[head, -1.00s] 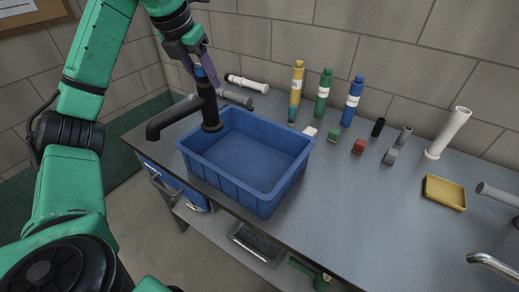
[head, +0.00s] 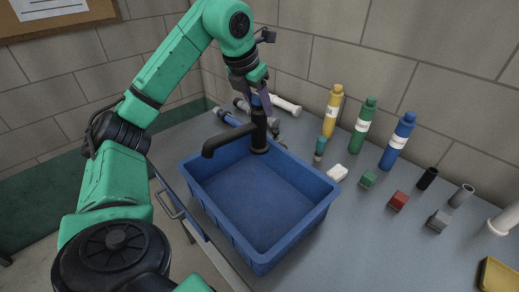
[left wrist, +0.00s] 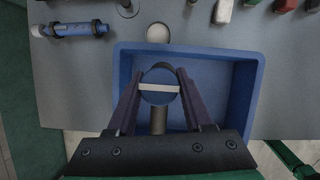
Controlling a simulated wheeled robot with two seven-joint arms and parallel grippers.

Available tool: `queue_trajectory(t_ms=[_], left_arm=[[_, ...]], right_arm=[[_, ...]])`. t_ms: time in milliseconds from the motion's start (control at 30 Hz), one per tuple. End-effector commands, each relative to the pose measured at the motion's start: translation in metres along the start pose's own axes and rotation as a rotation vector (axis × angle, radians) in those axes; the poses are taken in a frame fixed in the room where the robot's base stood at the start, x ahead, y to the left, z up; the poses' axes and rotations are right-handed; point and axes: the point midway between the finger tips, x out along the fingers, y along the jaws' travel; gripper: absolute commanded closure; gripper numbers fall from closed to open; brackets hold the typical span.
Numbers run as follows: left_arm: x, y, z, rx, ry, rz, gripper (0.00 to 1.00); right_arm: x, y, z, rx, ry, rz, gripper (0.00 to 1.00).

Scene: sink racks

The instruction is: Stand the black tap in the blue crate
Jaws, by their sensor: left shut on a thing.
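The black tap (head: 259,133) is upright, its bent spout pointing left over the blue crate (head: 247,252). My left gripper (head: 262,103) is shut on the tap's top from above. In the left wrist view the tap's round top (left wrist: 160,98) sits between the two fingers of the left gripper (left wrist: 160,84), with the crate (left wrist: 215,54) around and below it. The tap's foot shows at the crate's back corner, just inside the rim as seen from the head. I cannot tell whether it touches the crate floor. My right gripper is not in view.
Yellow (head: 332,112), green (head: 363,127) and blue (head: 397,142) bottles stand behind the crate. Small blocks, including a red one (head: 398,201), lie to its right. A white pipe (head: 286,104) and a blue one (head: 228,117) lie behind it. The crate's middle is empty.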

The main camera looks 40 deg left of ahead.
Motion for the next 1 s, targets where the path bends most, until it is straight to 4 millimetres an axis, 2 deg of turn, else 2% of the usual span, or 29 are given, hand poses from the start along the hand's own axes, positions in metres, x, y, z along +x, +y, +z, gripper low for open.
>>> queue_trajectory(t_ms=[33, 200, 567, 933, 967, 1000], left_arm=[[0.018, 0.001, -0.009, 0.0, 0.006, 0.004, 1.0], [0.061, 0.001, -0.027, 0.0, 0.005, 0.003, 1.0], [0.111, 0.0, -0.047, -0.001, 0.003, 0.0, 1.0], [0.12, -0.001, -0.05, -0.001, -0.002, -0.002, 1.0], [0.119, -0.001, -0.05, -0.001, 0.0, -0.001, 0.38], [0.119, -0.001, -0.049, 0.0, 0.0, -0.001, 0.22]], right_arm=[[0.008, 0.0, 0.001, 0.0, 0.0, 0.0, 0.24], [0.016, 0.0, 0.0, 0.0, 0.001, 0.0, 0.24], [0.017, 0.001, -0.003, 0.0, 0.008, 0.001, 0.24], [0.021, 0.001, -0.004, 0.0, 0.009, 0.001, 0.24], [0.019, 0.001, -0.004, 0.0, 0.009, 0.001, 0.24], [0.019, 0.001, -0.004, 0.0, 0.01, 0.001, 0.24]])
